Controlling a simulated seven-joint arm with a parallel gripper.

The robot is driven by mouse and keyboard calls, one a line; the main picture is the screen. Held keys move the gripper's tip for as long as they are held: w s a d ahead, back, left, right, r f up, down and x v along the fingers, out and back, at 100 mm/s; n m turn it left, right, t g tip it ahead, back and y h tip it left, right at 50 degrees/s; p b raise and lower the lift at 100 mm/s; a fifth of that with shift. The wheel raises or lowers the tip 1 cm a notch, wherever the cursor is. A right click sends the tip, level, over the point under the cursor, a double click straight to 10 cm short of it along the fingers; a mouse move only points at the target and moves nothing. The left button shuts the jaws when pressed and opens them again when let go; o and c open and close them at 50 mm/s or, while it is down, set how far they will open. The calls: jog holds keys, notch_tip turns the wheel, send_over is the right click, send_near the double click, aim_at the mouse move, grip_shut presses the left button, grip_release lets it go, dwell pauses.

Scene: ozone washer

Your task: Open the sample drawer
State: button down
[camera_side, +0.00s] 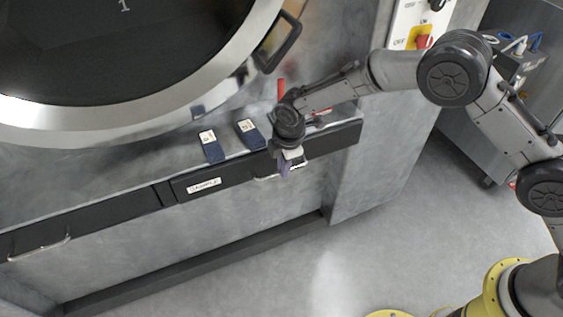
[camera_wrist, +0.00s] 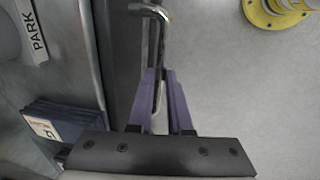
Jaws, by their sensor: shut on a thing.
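The sample drawer (camera_side: 235,173) has a long black front with a white label (camera_side: 204,186), under the ledge of the grey machine. Its front looks shut or nearly so; the side view does not settle a small gap. Its metal handle (camera_side: 265,178) is mostly hidden by my gripper (camera_side: 286,168) in the side view. In the wrist view, the handle (camera_wrist: 161,42) is a bright bar standing off the dark drawer front (camera_wrist: 125,50). The purple fingers of my gripper (camera_wrist: 167,72) are on either side of this bar and shut on it.
Two dark blue packs (camera_side: 212,149) (camera_side: 250,134) lie on the ledge close to my gripper. A second black drawer (camera_side: 95,222) with its own handle (camera_side: 40,249) is at the left. A red switch (camera_side: 424,42) is on the upper right panel. The floor (camera_side: 350,250) before the drawer is clear.

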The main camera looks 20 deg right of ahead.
jog(key=s, duration=1.3)
jog(key=shift+s, duration=0.15)
jog(key=c, duration=0.8)
grip_release()
jog(key=shift+c, duration=0.2)
notch_tip(320, 180, up, 14)
jog(key=s, duration=0.2)
jog(key=shift+s+f, duration=0.2)
jog(key=shift+s, duration=0.1)
jog(key=shift+w+d, duration=0.1)
